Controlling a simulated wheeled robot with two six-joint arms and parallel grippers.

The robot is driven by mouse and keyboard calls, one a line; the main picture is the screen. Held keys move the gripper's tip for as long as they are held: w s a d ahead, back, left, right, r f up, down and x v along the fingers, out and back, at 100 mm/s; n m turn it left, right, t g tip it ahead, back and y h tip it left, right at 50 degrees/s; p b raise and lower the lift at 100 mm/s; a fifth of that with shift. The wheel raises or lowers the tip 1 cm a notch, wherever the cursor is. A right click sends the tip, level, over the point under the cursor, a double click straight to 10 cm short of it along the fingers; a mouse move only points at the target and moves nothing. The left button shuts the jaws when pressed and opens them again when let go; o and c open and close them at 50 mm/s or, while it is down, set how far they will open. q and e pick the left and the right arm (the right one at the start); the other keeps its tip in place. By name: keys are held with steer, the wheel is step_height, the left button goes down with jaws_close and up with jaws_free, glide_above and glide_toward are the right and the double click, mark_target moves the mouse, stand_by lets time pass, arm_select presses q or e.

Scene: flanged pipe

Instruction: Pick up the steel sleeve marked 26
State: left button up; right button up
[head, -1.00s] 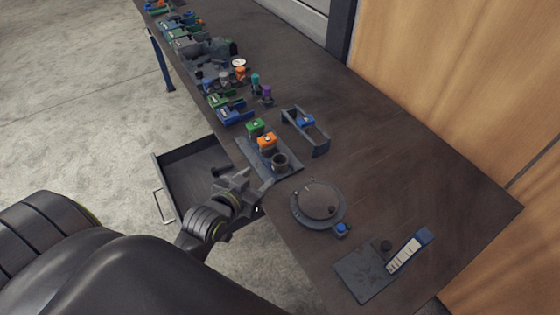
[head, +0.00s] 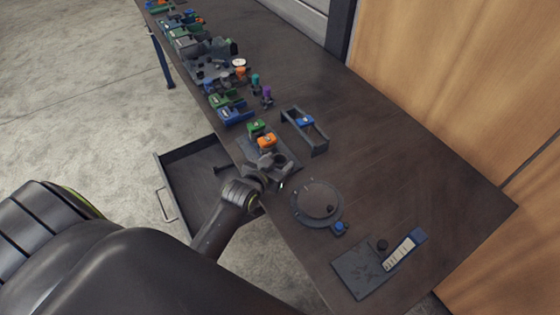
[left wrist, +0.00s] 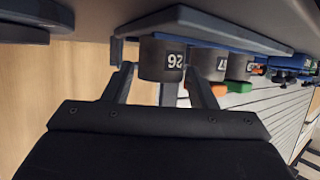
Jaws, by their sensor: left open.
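The grey sleeve marked 26 (left wrist: 163,60) hangs upside down in the left wrist view, its white number facing me. My left gripper (left wrist: 160,72) is open, with one finger to each side of the sleeve; I cannot tell whether either touches it. In the head view my left gripper (head: 268,167) is at the near end of the small dark tray (head: 288,176) and hides most of the sleeve. My right gripper is not in view.
Two more numbered sleeves (left wrist: 208,63) stand in a row beside it, near the orange (head: 267,141) and green (head: 257,127) blocks. A round lidded flange (head: 317,200) lies close on the right. An open drawer (head: 190,180) is below the table edge.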

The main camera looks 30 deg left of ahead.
arm_select(q)
steer(key=shift+w+f, duration=0.3)
steer(key=shift+w, duration=0.35)
steer(key=c, duration=0.9)
steer(key=shift+r, duration=0.15)
